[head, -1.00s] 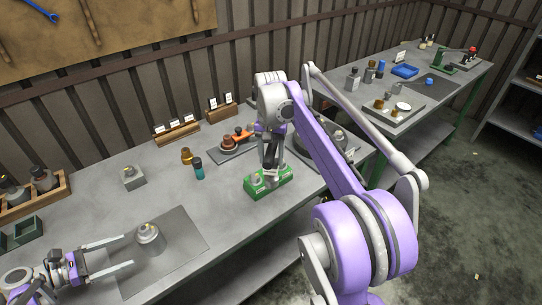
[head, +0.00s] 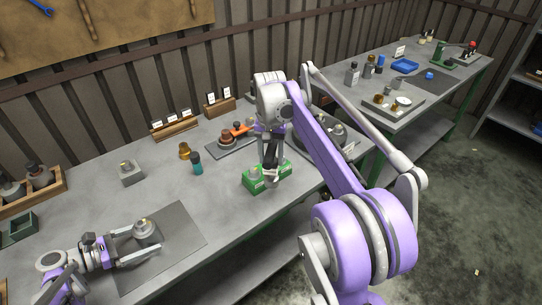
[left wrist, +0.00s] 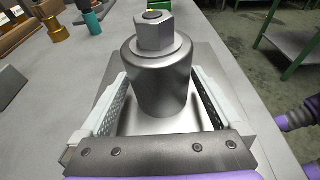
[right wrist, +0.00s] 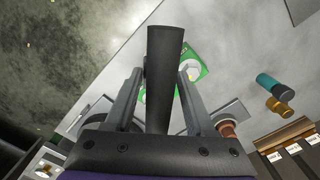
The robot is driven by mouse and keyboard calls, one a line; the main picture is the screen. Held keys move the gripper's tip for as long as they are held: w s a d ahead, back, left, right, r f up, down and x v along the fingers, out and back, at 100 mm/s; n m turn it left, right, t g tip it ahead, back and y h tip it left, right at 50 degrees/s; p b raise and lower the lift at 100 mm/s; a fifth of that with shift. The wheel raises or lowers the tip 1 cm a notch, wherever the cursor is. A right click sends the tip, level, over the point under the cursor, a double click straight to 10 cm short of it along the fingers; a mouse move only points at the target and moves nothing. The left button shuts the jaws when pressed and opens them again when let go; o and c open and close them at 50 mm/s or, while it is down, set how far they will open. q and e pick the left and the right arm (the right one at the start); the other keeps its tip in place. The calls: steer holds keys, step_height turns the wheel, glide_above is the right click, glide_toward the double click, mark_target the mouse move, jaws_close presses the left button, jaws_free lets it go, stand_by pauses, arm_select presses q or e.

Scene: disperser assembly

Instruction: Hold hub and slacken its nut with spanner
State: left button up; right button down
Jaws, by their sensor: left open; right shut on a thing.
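The hub, a grey metal cylinder with a hexagonal nut on top, stands upright on a dark mat in the head view (head: 147,233). In the left wrist view the hub (left wrist: 160,85) and its nut (left wrist: 153,32) sit between the fingers. My left gripper (head: 138,246) is open, one finger on each side of the hub, with gaps visible. My right gripper (head: 271,168) is over a green block (head: 254,184) and shut on a dark bar. In the right wrist view this bar, apparently the spanner (right wrist: 164,70), passes between the fingers; its jaw end cannot be made out.
A grey block (head: 130,173) stands behind the mat (head: 188,245). A dark tray with orange and brown parts lies behind the right gripper. Bench space between mat and green block is clear.

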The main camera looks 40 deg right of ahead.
stand_by(0.8)
arm_select(q)
jaws_close()
stand_by(0.5)
stand_by(0.5)
